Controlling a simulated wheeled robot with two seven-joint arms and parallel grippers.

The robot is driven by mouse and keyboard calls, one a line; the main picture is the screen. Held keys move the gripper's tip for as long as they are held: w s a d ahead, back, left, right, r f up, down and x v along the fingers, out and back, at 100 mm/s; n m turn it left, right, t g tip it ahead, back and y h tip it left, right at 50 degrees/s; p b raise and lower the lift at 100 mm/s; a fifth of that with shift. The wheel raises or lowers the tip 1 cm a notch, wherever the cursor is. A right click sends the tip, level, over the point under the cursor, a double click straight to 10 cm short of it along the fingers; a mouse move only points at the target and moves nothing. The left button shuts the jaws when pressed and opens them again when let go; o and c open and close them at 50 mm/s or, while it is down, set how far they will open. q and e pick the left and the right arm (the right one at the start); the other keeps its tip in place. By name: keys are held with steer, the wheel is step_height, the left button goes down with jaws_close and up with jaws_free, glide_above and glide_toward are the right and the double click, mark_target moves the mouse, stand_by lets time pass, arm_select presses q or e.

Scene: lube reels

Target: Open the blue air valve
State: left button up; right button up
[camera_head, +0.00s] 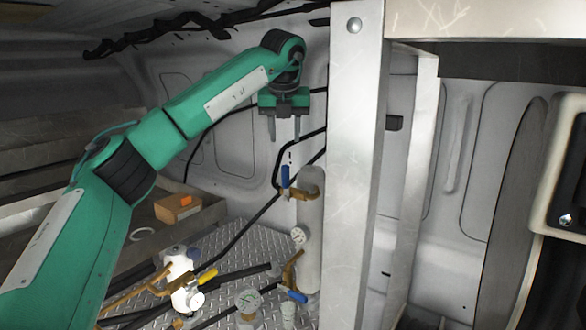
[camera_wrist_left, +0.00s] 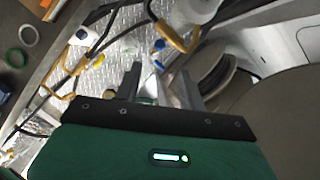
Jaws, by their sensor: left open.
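My left gripper (camera_head: 284,128) hangs open and empty, fingers down, above a pale upright cylinder (camera_head: 311,235). A blue valve handle (camera_head: 285,176) stands upright on a brass fitting near the cylinder's top, a little below the fingertips and apart from them. A second blue handle (camera_head: 293,294) lies tilted at a brass fitting near the cylinder's base. I cannot tell which one is the air valve. The left wrist view shows the open fingers (camera_wrist_left: 160,82), with small blue parts (camera_wrist_left: 159,44) beyond them. My right gripper is not in view.
A metal post (camera_head: 352,160) stands close right of the cylinder. A white pump with a yellow handle (camera_head: 207,276), a gauge (camera_head: 247,300) and black hoses lie on the tread-plate floor (camera_head: 240,240).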

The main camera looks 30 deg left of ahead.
mark_target(285, 167)
arm_select(q)
steer(key=p+x, duration=0.5)
steer(key=x, duration=0.7)
steer(key=shift+f+p, duration=0.2)
steer(key=shift+p, duration=0.1)
steer(key=shift+w+a+f, duration=0.1)
steer(key=shift+w+f, duration=0.05)
steer(key=shift+f, duration=0.25)
steer(key=c, duration=0.8)
jaws_close()
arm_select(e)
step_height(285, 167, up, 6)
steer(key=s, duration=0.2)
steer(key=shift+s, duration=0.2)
